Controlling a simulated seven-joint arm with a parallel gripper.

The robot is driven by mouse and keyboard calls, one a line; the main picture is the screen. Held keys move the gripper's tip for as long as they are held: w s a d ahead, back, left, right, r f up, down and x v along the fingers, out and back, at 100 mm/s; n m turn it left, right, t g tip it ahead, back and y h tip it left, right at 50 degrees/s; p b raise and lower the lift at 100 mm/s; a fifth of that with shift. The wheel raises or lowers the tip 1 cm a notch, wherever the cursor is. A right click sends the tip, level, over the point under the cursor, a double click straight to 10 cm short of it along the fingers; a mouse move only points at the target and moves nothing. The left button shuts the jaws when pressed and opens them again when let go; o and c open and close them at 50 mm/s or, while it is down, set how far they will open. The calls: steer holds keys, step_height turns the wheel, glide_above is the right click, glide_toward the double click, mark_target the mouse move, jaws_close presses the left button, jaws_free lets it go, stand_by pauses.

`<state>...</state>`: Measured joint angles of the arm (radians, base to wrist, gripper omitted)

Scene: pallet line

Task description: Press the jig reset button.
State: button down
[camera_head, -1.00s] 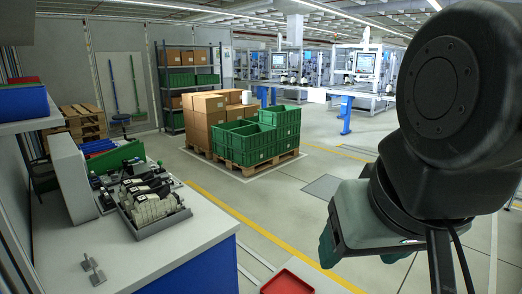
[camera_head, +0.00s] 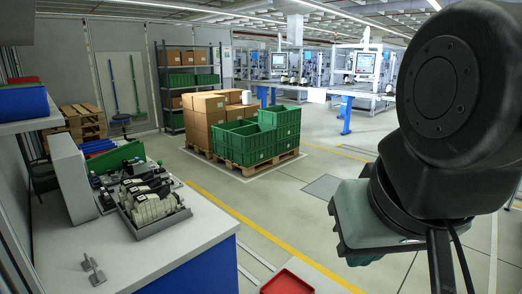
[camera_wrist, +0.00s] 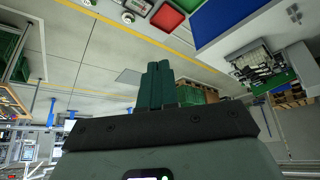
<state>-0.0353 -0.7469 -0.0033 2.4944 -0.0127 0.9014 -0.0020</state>
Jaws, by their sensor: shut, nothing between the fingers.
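My gripper (camera_wrist: 158,68) is shut and empty, its two dark green fingers together in the wrist view. In the head view it hangs over the floor at the right, its fingers mostly hidden behind its body. I cannot make out the jig reset button for certain. Two small round fittings, one at the top edge (camera_wrist: 128,17) of the wrist view, could be buttons, but they are too small to tell. A grey fixture (camera_head: 165,222) with black and cream parts sits on the workbench at left, well apart from my gripper.
The white-topped workbench (camera_head: 140,255) has a small grey bracket (camera_head: 93,270) near its front. A red tray (camera_head: 288,281) shows at the bottom edge. Green crates (camera_head: 245,145) and cardboard boxes (camera_head: 203,118) stand on a pallet behind.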

stand_by(0.8)
steer(key=w+d+f+m+g+y, duration=0.25)
steer(key=w+f+m, duration=0.35)
steer(key=m, duration=0.3)
steer(key=w+d+f+m+g+y, duration=0.1)
steer(key=w+f+m+y, duration=0.2)
steer(key=w+f+m, duration=0.4)
steer(key=w+d+f+m+t+y, duration=0.1)
steer(key=d+f+m+t, duration=0.1)
steer(key=d+f+m, duration=0.3)
steer(key=w+d+f+m+t, duration=0.1)
steer(key=d+f+m, duration=0.5)
steer(key=f+m, duration=0.6)
steer(key=shift+d+f+m+t+y, duration=0.15)
steer(key=shift+f+m+t+y, duration=0.15)
steer(key=shift+m, duration=0.9)
steer(key=shift+f, duration=4.35)
